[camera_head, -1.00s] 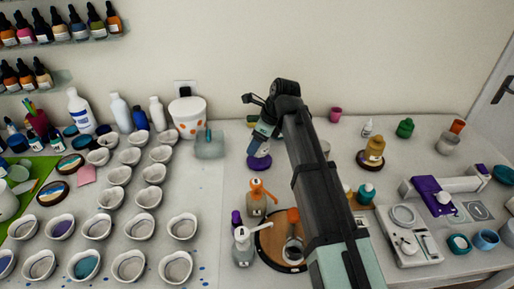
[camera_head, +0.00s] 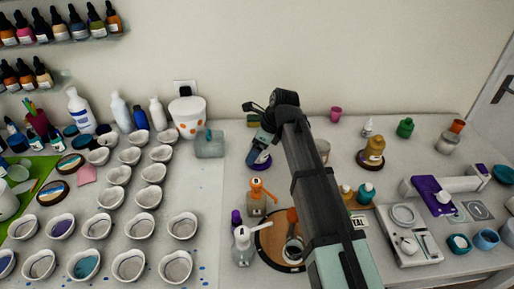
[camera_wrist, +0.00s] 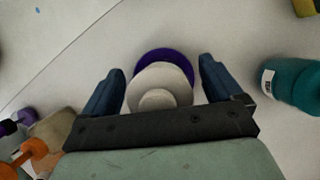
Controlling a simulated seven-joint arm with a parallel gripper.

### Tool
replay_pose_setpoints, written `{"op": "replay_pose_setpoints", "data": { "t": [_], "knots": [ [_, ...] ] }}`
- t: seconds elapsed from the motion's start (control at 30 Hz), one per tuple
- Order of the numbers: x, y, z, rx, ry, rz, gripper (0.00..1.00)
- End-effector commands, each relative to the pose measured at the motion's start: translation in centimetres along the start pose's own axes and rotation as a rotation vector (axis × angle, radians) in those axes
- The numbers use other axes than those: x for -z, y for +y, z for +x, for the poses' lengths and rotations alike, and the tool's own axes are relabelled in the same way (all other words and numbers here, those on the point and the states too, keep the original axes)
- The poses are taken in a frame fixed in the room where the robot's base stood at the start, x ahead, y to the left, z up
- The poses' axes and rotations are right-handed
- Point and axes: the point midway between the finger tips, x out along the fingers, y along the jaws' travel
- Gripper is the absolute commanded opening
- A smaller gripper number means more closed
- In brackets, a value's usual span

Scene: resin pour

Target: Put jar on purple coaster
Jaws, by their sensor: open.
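A cream-white jar (camera_wrist: 160,85) with a round lid stands between my fingers in the wrist view. It appears to be on the purple coaster (camera_wrist: 150,59), whose rim shows beyond it; the contact underneath is hidden. In the head view the purple coaster (camera_head: 258,165) lies below my gripper (camera_head: 259,151), which hides most of the jar. My gripper (camera_wrist: 161,68) is open, with one dark blue finger on each side of the jar and gaps visible between them.
A teal bottle (camera_wrist: 292,84) lies to the right in the wrist view. An orange-topped pump bottle (camera_head: 257,198) stands in front of the coaster. Rows of white cups (camera_head: 153,173) fill the left side.

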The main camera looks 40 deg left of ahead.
Motion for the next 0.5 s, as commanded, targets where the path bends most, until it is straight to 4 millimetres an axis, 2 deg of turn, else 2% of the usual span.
{"op": "replay_pose_setpoints", "data": {
  "t": [0.27,0.37,0.5],
  "knots": [
    [-0.1,0.0,-0.5,0.0,0.0,0.0,0.93],
    [-0.1,0.0,-1.4,0.0,0.0,0.001,0.93],
    [-0.1,-0.1,-3.6,0.002,-0.001,0.001,0.93]
  ]
}}
